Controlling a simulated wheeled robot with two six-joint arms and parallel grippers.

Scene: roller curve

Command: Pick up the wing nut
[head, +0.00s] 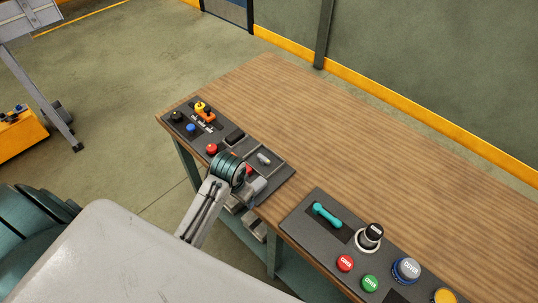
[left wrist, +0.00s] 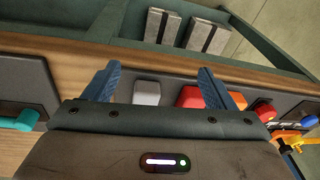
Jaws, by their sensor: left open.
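I cannot tell for sure which part is the wing nut. A small light grey piece (head: 264,158) lies in a recess of the dark panel (head: 281,178) in the head view, just beyond my left gripper. My left gripper (head: 259,190) is over the near side of this panel, partly hidden by its own wrist. In the left wrist view its two blue fingers (left wrist: 158,68) are apart with nothing held. A pale grey block (left wrist: 147,92) and a red block (left wrist: 195,97) show behind the fingers; whether the grey block is the same piece is unclear. My right gripper is not in view.
A red button (head: 211,148) and an orange and yellow part (head: 204,111) are on the panel's left portion. A second panel (head: 300,221) with a teal handle (head: 326,214) and several buttons lies to the right. The wooden tabletop (head: 340,130) beyond is clear.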

